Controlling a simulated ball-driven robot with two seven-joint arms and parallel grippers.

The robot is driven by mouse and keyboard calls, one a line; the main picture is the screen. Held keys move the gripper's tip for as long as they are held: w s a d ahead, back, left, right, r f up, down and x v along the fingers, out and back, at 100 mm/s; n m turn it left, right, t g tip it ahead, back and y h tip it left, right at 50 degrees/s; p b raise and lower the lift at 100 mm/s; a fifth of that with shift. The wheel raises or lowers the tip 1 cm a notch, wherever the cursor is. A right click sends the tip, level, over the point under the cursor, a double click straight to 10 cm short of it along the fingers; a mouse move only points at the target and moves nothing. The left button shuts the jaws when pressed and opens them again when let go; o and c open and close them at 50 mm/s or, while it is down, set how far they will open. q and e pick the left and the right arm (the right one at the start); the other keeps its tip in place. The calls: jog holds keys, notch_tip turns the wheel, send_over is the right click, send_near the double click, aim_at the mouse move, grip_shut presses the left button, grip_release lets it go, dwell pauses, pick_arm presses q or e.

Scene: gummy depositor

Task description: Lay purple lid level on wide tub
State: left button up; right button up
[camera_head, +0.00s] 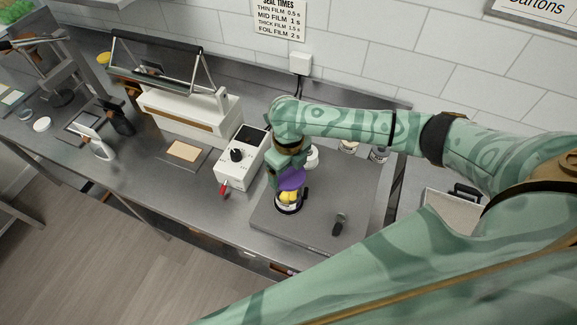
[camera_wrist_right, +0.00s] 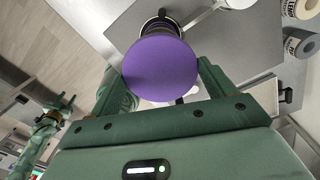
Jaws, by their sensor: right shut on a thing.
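My right gripper (camera_head: 287,168) is shut on the purple lid (camera_head: 292,180) and holds it over the tub. In the right wrist view the lid (camera_wrist_right: 160,66) is a round disc between the fingers. The wide tub (camera_head: 289,209) stands on a grey mat, with yellow contents showing on the side of the lid toward me. The lid looks tilted and seems apart from the rim; the gripper and lid hide the tub's far side. What appears to be my left gripper (camera_wrist_right: 62,105) shows small at the left of the wrist view, its jaws too small to judge.
The grey mat (camera_head: 330,190) also bears a small dark-handled tool (camera_head: 340,223). A white control box (camera_head: 242,158) with a black knob and red-tipped lever stands left of the tub. Several jars, one a labelled jar (camera_head: 378,153), stand behind. The mat's right part is mostly clear.

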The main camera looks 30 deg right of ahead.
jog(key=shift+f+b, duration=1.7)
jog(key=shift+f, duration=1.2)
jog(key=shift+f, duration=0.15)
jog(key=shift+f+b, duration=0.45)
jog(key=shift+f, duration=0.15)
jog(key=shift+r, duration=0.1)
jog(key=o, duration=0.9)
notch_tip(320, 180, up, 16)
jog(key=p, duration=0.3)
send_over(288, 181)
jog(key=w+d, duration=0.1)
jog(key=w, duration=0.1)
jog(key=shift+d+r, duration=0.15)
